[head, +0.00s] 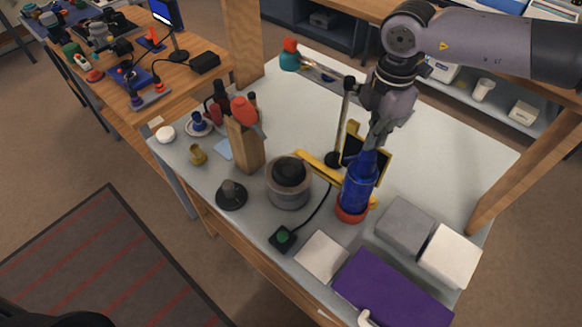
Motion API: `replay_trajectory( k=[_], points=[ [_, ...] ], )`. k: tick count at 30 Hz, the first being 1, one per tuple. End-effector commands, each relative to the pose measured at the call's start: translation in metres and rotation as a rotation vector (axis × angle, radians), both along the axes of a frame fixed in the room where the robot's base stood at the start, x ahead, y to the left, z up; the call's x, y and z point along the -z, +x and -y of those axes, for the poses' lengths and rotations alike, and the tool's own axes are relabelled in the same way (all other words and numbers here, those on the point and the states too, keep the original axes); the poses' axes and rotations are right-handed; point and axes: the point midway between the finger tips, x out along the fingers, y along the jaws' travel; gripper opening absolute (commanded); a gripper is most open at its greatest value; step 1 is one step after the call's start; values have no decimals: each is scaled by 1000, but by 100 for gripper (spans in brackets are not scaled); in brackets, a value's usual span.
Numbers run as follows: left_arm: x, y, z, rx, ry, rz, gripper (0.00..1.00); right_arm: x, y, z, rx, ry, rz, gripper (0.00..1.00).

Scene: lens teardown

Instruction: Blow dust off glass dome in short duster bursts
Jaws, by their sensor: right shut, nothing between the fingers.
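A dark, rounded dome (291,172) sits on top of a grey round housing (289,194) near the middle of the worktable; it looks like the glass dome. Dust on it is too small to tell. A blue bottle-like can (357,188), which looks like the duster, stands to the right of the dome on a red-orange round base (351,212). My right gripper (376,143) points down at the top of the blue can and is shut with nothing held. It overlaps the can's top in the picture; whether they touch cannot be told. My left gripper is not in view.
A lamp stand (346,110) and a yellow-edged dark panel (364,158) are behind the can. A wooden tool block (244,145) stands left of the dome. Grey (405,225) and white (449,256) blocks and a purple mat (390,292) are at front right. The back right tabletop is clear.

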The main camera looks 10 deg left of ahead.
Motion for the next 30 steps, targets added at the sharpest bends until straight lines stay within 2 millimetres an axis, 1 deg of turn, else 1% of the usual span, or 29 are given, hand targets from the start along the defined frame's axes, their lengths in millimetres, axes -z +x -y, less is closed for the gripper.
replay_trajectory(
  k=[5,18,21,30],
  points=[
    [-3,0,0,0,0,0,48,-7,0,0,0,0,1,0],
    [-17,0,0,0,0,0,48,-48,0,0,0,0,0,0],
    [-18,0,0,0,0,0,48,-51,0,0,0,0,-1,0],
    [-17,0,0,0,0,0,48,-50,0,0,0,0,0,0]
  ],
)
